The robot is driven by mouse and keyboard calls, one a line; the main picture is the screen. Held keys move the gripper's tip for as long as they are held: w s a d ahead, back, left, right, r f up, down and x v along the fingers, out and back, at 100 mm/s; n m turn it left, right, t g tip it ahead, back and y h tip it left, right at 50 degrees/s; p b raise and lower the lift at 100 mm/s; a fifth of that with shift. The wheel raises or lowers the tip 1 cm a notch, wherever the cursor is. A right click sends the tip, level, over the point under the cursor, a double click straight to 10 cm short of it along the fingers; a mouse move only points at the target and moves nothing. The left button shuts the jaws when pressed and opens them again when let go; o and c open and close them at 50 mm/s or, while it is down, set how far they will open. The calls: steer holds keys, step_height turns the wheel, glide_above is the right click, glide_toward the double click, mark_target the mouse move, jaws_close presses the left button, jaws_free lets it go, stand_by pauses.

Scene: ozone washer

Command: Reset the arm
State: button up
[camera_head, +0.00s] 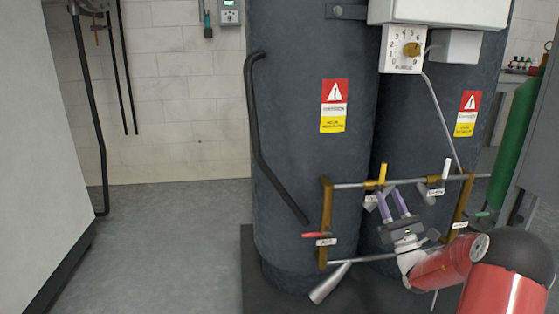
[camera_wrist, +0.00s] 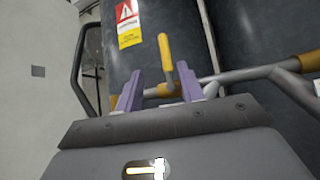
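My gripper (camera_head: 393,207) is at the pipe frame in front of the dark tanks, at the lower right of the head view. Its two purple fingers stand apart with nothing seen between them in the head view. In the wrist view my gripper (camera_wrist: 160,92) is open, and a yellow valve handle (camera_wrist: 166,52) stands upright beyond the gap between the fingers. The same yellow handle (camera_head: 382,174) shows just above the fingers in the head view. I cannot tell whether the fingers touch the valve or pipe. My red and white arm reaches in from the lower right.
The pipe frame (camera_head: 326,215) carries a red handle (camera_head: 314,235) at left and a white handle (camera_head: 446,168) at right. Two dark tanks (camera_head: 300,130) stand close behind. A dial box (camera_head: 402,50) hangs above, and a green cylinder (camera_head: 515,140) stands right. Floor (camera_head: 170,240) at left is clear.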

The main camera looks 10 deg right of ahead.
steer(key=s+a+r+n+g+y+p, duration=0.1)
steer(key=s+a+r+n+g+y, duration=0.15)
steer(key=a+n+g+y, duration=0.6)
steer(key=s+a+r+n+g+y+p, duration=0.1)
steer(key=a+r+n+g+y, duration=0.3)
steer(key=a, duration=0.8)
steer(key=s+a+f+n+g+h, duration=0.2)
steer(key=s+a+n+g+h, duration=0.1)
steer(key=s+a+n+g, duration=0.6)
steer(key=s+a+f+n+g+h+p, duration=0.1)
steer(key=s+a+f+n+h, duration=0.15)
steer(key=s, duration=0.25)
steer(key=s+a+f+n+g+h+p, duration=0.1)
steer(key=s+a+g+h, duration=0.1)
steer(key=s+h, duration=0.3)
steer(key=s+d+r+n+t+h+p, duration=0.1)
steer(key=s+d+n+t+h, duration=0.3)
steer(key=s+d+n+h, duration=0.4)
steer(key=s+d+p, duration=0.1)
steer(key=s+d, duration=0.1)
steer(key=s, duration=0.1)
steer(key=shift+r, duration=0.3)
